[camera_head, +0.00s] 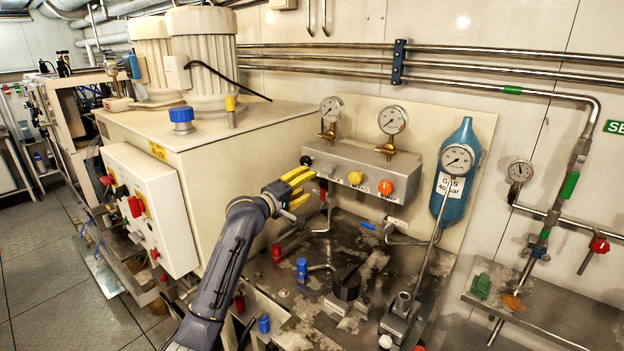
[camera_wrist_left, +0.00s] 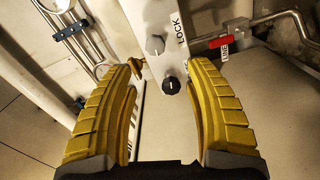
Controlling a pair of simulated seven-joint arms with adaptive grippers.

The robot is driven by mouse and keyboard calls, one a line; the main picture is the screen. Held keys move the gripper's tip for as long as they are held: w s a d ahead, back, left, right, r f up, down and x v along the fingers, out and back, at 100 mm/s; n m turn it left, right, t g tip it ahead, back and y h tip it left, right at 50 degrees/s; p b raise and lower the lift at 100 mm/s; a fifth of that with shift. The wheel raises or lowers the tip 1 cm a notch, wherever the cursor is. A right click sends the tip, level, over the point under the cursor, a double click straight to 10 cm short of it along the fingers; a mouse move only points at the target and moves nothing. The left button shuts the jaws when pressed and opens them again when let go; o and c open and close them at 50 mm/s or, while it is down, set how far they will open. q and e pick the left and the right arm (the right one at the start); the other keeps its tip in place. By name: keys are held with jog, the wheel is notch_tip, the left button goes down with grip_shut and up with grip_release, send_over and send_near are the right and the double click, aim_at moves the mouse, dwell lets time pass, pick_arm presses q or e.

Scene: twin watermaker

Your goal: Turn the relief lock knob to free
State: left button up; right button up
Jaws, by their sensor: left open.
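A black round knob (camera_wrist_left: 172,86) with a pale mark sits on a light grey panel in the left wrist view. A grey knob (camera_wrist_left: 155,44) is beyond it, beside the printed word LOCK. I cannot tell for certain which is the relief lock knob. In the head view a black knob (camera_head: 306,160) is at the left end of the grey valve block (camera_head: 343,166). My left gripper (camera_head: 302,183) has yellow fingers and is just in front of that end. In the wrist view its fingers (camera_wrist_left: 166,72) are apart, with the black knob showing between them, not clamped. My right gripper does not show.
Yellow (camera_head: 355,178) and orange (camera_head: 385,187) knobs are further right on the block. Gauges (camera_head: 393,120) stand above it, and a blue cylinder (camera_head: 464,138) is to its right. A red lever (camera_wrist_left: 219,42) on a pipe is right of the panel in the wrist view.

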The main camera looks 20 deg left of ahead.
aim_at(327, 170)
pick_arm(q)
jog(key=s+a+m, duration=0.2)
jog(key=s+m, duration=0.4)
jog(key=m, duration=0.8)
jog(key=x, duration=1.7)
jog(key=shift+w+d+r, duration=0.25)
jog(key=shift+w+r, duration=0.05)
jog(key=shift+r, duration=0.1)
jog(key=shift+o, duration=0.2)
grip_shut()
